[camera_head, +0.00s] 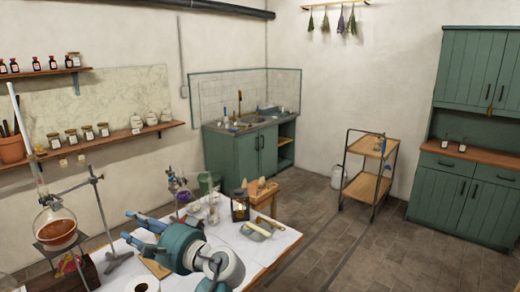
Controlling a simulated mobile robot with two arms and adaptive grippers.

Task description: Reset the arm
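My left gripper (128,225) is in the head view, low and left of the middle, above the white-covered table (287,238). Its two blue fingers point to the left and stand apart, with nothing seen between them. The teal and white wrist behind them hides part of the table top. My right gripper is not in view.
A round flask with amber liquid (55,229) stands on a metal stand at the left. A wooden trolley (367,187) and green cabinets stand beyond; open tiled floor lies between.

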